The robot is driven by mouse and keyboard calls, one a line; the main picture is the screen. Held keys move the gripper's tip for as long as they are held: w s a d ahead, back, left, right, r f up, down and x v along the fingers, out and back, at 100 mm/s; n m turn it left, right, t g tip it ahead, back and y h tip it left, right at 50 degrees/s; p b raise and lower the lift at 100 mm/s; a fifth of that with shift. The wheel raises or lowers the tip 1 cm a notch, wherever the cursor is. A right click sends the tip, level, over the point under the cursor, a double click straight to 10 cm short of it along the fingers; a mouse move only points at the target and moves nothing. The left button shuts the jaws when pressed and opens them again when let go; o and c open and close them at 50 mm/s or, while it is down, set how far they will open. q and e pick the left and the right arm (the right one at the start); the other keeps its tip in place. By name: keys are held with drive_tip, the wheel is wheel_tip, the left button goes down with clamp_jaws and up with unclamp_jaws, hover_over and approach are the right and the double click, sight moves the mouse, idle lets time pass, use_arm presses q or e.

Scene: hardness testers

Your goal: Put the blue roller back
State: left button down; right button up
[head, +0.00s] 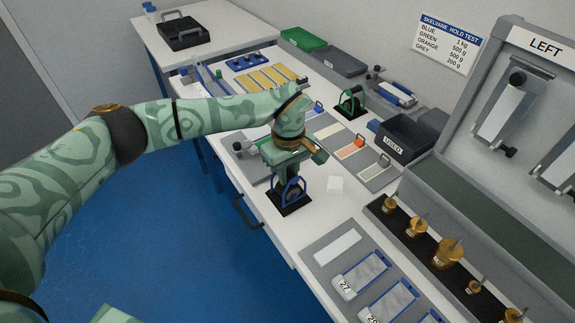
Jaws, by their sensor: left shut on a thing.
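The blue roller (291,191) has a blue looped frame. My left gripper (289,177) points down and is shut on its upper part. The roller is at a black base plate (286,207) near the front edge of the white bench (330,209). I cannot tell whether it rests on the plate or hangs just above it. The gripper hides the roller's top. A green roller (350,101) stands on a similar black plate farther back. My right gripper is not in view.
A black bin marked USED (398,143) stands behind. Brass weights (417,227) stand in a dark rack at the right. Blue-edged panels (362,270) lie at the front.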

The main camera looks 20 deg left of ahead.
use_arm(q)
drive_tip(key=shift+f, duration=0.1)
drive_tip(key=c, duration=1.3)
unclamp_jaws()
wheel_tip(320, 180, up, 12)
drive_tip(key=p, duration=0.2)
drive_tip(key=shift+p, duration=0.3)
